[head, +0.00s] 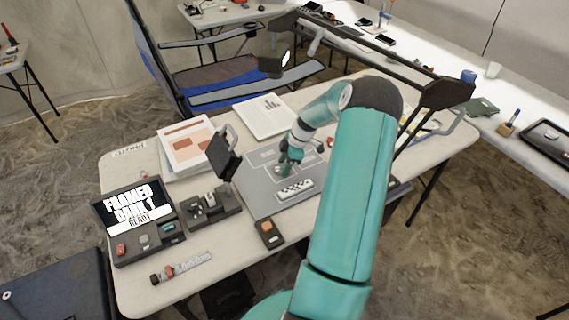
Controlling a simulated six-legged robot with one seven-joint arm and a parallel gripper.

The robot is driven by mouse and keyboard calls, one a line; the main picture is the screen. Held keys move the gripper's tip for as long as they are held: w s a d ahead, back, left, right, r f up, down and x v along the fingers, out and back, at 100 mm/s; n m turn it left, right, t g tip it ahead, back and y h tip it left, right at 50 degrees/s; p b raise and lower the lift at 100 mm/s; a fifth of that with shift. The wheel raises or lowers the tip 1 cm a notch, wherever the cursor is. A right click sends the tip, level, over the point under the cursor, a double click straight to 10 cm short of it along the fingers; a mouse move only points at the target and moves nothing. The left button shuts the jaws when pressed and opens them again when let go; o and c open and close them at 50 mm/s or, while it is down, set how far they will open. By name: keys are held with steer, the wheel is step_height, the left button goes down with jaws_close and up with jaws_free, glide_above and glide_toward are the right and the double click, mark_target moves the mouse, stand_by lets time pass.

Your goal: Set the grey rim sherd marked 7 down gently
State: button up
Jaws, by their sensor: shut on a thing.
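My gripper (289,158) is over the grey board (258,204) on the white table, pointing down just behind the white dotted scale bar (294,189). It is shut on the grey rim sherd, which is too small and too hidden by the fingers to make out. Its number 7 cannot be read. I cannot tell whether the sherd touches the board or hangs a little above it. Pale outlined rectangles are printed on the board around the gripper.
A dark upright device (224,155) stands at the board's left edge. A small dark box with an orange button (268,233) sits at its front. A screen unit (134,211) and tray (210,205) lie left. A dark overhead bar (375,48) spans behind. Papers (264,116) lie at the back.

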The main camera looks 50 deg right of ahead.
steer(key=shift+f, duration=0.1)
steer(key=o, duration=1)
steer(key=shift+c, duration=0.2)
steer(key=v, duration=1.2)
steer(key=shift+w+a, duration=0.1)
